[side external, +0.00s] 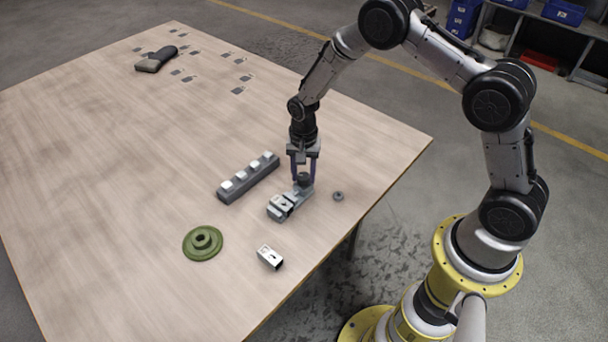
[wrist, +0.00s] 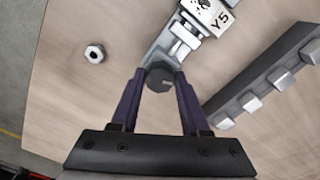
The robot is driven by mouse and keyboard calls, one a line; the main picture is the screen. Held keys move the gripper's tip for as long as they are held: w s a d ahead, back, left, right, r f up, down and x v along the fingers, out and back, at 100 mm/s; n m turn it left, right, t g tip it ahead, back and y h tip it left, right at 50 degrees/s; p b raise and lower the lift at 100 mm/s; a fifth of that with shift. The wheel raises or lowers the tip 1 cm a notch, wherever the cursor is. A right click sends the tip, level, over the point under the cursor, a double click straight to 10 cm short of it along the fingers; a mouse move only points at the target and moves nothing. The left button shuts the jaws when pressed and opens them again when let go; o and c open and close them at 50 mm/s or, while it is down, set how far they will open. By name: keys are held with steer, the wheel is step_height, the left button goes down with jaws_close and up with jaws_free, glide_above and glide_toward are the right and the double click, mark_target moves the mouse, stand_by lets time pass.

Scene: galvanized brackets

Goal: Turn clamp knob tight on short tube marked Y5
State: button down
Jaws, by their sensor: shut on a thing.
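The short tube marked Y5 (wrist: 207,15) is a pale metal piece seated in a grey clamp (wrist: 163,50); the mark reads Y5 in the wrist view. In the side view the clamp (side external: 279,208) lies on the table near its right edge. The dark round clamp knob (wrist: 160,77) is at the clamp's near end. My gripper (wrist: 160,73) points down with its purple fingers on either side of the knob, shut on it. In the side view my gripper (side external: 303,178) stands over the clamp's back end.
A grey rail with several pale blocks (side external: 248,180) lies left of the clamp. A hex nut (side external: 338,196) lies to its right. A green flanged disc (side external: 203,243) and a loose metal bracket (side external: 270,257) lie nearer. A dark object (side external: 156,60) and small flat pieces lie far off.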

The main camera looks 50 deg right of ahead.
steer(key=m, duration=0.5)
steer(key=shift+c, duration=2.4)
jaws_free()
steer(key=n, duration=0.8)
steer(key=shift+n, duration=0.3)
steer(key=n, duration=0.9)
